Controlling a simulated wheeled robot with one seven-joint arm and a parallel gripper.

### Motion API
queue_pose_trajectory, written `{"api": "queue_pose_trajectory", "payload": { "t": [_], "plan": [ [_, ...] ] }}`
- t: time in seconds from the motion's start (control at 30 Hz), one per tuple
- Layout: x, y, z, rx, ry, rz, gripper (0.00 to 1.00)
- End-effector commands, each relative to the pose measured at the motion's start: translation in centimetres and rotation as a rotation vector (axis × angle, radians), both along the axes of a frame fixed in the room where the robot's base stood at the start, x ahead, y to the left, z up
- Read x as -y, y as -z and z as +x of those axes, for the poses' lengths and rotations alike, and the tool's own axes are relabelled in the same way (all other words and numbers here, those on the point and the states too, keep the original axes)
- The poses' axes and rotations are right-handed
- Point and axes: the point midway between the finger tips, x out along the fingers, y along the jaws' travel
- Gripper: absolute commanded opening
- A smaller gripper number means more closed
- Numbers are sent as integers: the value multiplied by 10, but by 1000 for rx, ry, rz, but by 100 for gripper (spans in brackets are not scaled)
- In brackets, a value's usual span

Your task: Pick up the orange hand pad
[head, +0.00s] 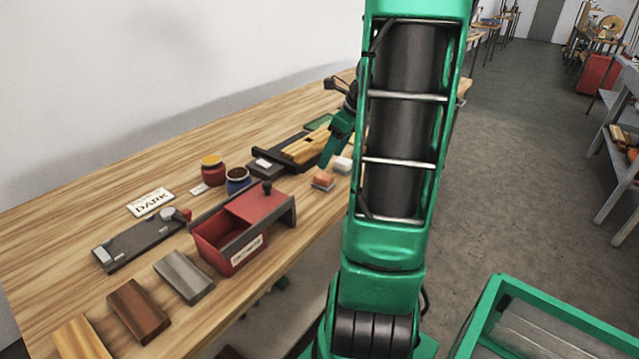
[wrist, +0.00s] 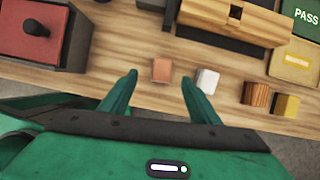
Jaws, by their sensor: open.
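The orange hand pad (head: 323,180) is a small block near the front edge of the wooden bench, just left of my arm in the head view. In the wrist view the orange hand pad (wrist: 162,70) shows beyond and between my fingertips, on bare wood. My gripper (wrist: 159,79) is open and empty, its two green fingers apart on either side of the pad in that picture. In the head view my gripper (head: 331,152) is partly hidden behind my arm, with a green finger pointing down near the pad. I cannot tell its exact height above the bench.
A white block (wrist: 208,81) sits close right of the pad, then a brown block (wrist: 256,94) and a yellow block (wrist: 286,105). A red box (head: 231,240) stands to the left. A dark holder with a wooden piece (wrist: 220,18) lies behind. The bench's front edge is close.

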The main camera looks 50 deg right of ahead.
Motion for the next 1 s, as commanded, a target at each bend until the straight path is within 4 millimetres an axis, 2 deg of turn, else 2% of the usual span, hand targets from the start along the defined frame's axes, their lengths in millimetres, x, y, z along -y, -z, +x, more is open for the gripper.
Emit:
{"api": "queue_pose_trajectory", "payload": {
  "t": [0.2,0.47,0.73,1.0],
  "plan": [
    [-3,31,12,-3,-2,3,56],
    [-2,47,18,-3,-2,1,56],
    [0,82,28,-3,-3,2,56],
    [0,93,33,-2,-2,-1,56]
  ]
}}
